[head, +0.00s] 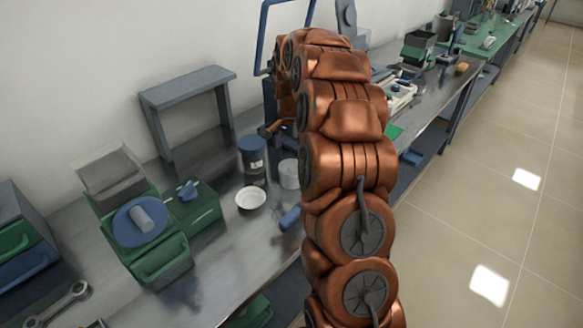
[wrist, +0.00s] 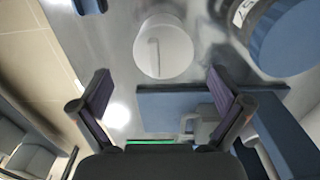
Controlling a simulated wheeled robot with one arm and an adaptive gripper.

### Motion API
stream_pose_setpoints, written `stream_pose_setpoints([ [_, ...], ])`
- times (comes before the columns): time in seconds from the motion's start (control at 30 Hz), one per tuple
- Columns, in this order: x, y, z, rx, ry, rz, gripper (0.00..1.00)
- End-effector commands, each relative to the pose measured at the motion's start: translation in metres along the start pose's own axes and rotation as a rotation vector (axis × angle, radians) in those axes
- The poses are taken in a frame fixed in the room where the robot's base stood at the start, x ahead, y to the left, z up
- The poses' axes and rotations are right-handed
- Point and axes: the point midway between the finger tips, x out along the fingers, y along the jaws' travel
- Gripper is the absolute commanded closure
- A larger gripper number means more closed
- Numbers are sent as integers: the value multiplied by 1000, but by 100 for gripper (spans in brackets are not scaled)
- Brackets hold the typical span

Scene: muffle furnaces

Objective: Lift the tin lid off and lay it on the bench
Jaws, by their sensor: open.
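A short light-grey round tin (head: 289,174) stands on the metal bench, right of a taller dark jar. In the wrist view a pale flat disc (wrist: 163,45), which looks like the top of this tin, lies ahead of my fingers. I cannot make out a seam between lid and tin. My gripper (wrist: 160,75) is open and empty, its two dark fingers spread wide on either side of the disc's near edge, apparently not touching it. In the head view my gripper (head: 270,129) shows only partly behind my copper arm, up and left of the tin.
The dark jar with a blue lid (head: 253,160) stands close beside the tin; it also shows in the wrist view (wrist: 285,38). A white bowl (head: 250,198) sits in front. Green boxes (head: 195,210) are to the left. Bare bench (head: 235,255) lies nearer the front edge.

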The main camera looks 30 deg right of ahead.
Motion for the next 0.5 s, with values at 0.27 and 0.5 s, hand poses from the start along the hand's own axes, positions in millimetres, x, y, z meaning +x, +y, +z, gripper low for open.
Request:
stream_pose_setpoints([
  [0.27, 21, -3, -2, -1, -1, 2, 0],
  [0.5, 50, -4, -3, -1, 0, 0, 0],
])
